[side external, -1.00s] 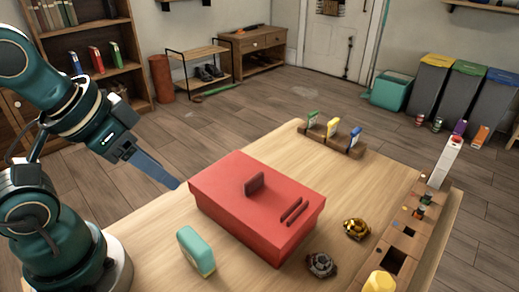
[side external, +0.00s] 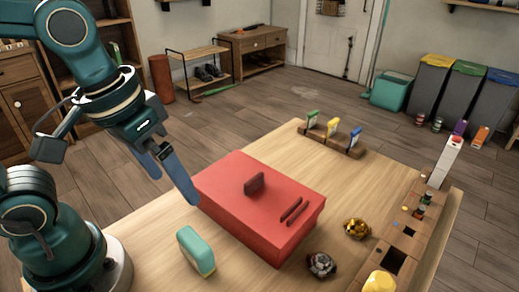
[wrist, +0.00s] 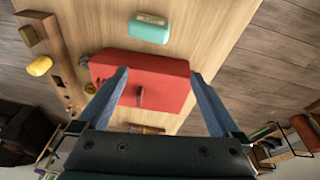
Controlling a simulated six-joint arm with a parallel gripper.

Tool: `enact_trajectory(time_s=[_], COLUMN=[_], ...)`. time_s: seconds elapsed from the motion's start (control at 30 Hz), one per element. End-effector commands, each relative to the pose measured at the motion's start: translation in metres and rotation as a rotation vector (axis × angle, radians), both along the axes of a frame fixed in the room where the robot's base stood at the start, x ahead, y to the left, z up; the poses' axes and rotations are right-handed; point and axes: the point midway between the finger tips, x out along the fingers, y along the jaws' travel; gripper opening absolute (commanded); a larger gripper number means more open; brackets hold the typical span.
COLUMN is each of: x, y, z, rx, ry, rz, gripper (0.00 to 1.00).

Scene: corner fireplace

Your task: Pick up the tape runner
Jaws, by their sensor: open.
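The teal rounded block with a pale yellow lower edge, which looks like the tape runner (side external: 196,251), stands on the table left of the red box (side external: 240,223). It also shows at the top of the wrist view (wrist: 148,28), beyond my fingertips and clear of them. My gripper (side external: 174,189) is open and empty, pointing down near the red box's left corner. In the wrist view my gripper's blue fingers (wrist: 158,74) are spread wide, with the red lidded box showing between and below them. Nothing hides the teal block in the side view.
The red box has an upright handle (side external: 254,184) on its lid. A dark knob-like object (side external: 321,265) and a gold one (side external: 357,229) sit right of it. A wooden rack (side external: 408,237) lines the right edge. A card holder (side external: 333,138) stands at the back.

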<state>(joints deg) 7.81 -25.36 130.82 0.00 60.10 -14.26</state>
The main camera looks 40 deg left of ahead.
Motion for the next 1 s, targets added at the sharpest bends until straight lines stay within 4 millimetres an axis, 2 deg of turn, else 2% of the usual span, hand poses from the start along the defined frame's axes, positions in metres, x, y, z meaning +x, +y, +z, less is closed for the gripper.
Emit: enact_trajectory(time_s=[0.1, 0.33, 0.47, 0.8, 1.0], x=[0.002, -0.001, -0.004, -0.004, -0.003], y=[-0.015, -0.032, -0.034, -0.034, -0.034], z=[-0.011, -0.028, -0.039, -0.088, -0.099], rx=[0.011, 0.044, 0.052, 0.052, 0.050], ry=[0.121, 0.235, 0.256, 0.255, 0.250], rz=[-0.032, -0.105, -0.123, -0.122, -0.122], gripper=[1.00, 1.00, 1.00, 1.00, 1.00])
